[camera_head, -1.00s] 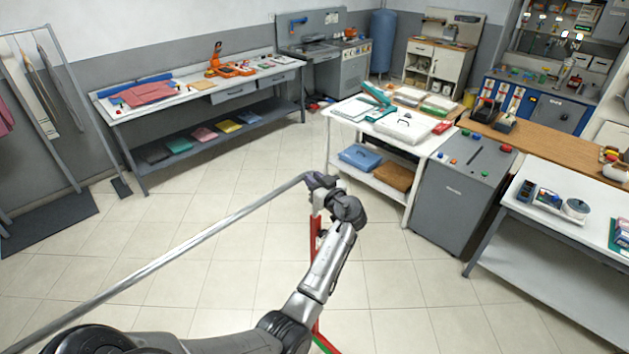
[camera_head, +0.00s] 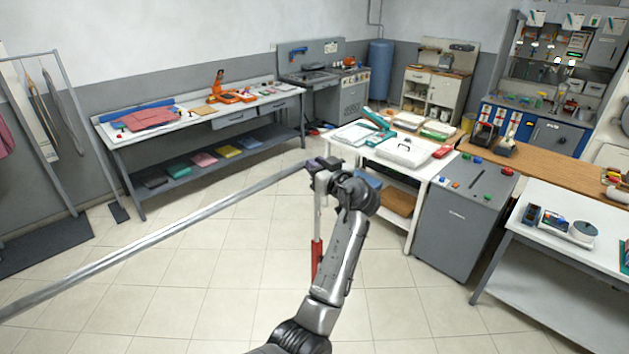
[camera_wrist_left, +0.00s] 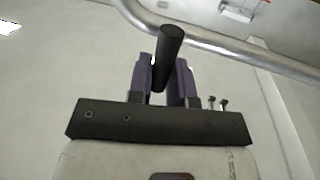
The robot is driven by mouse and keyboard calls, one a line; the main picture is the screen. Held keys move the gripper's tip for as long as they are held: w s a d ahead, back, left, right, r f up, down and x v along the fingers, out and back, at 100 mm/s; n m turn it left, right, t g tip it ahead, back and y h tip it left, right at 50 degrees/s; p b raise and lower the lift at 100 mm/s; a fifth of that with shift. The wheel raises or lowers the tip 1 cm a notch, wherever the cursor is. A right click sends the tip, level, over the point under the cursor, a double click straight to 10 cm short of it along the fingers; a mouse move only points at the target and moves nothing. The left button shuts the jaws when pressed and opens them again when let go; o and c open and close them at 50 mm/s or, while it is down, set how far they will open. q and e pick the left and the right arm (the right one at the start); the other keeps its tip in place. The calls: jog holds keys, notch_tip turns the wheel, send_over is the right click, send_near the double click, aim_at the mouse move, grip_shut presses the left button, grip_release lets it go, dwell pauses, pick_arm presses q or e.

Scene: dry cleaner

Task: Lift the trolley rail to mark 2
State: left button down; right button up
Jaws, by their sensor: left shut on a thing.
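The trolley rail (camera_head: 150,238) is a long silver bar running from the lower left edge up to my left gripper (camera_head: 320,168) in the head view. A pale post section (camera_head: 318,215) stands above a red sleeve (camera_head: 317,260) below the gripper. In the left wrist view, the purple fingers of my left gripper (camera_wrist_left: 168,85) are shut on a dark round handle (camera_wrist_left: 168,48), with the silver rail (camera_wrist_left: 235,45) passing behind it. I cannot read any mark on the post. My left forearm hides the post's lower part. My right gripper is not in view.
A white table (camera_head: 350,133) with trays and a grey cabinet (camera_head: 455,220) stand right of my left arm. A long workbench (camera_head: 185,121) stands at the back left, and a garment rack (camera_head: 68,95) at the far left. Tiled floor (camera_head: 190,290) is open beneath the rail.

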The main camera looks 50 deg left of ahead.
pick_arm(q)
jog(key=shift+r, duration=0.3)
jog(key=c, duration=1.2)
grip_release()
jog(key=shift+o, duration=0.6)
jog(key=shift+f, duration=0.15)
jog(key=shift+f, duration=0.1)
jog(key=shift+s+d+b, duration=0.15)
jog(key=shift+d+b, duration=1.1)
jog(key=shift+d, duration=2.25)
jog(key=shift+s+d+b, duration=0.1)
jog(key=shift+d+b, duration=1.15)
jog(key=shift+d, duration=2.2)
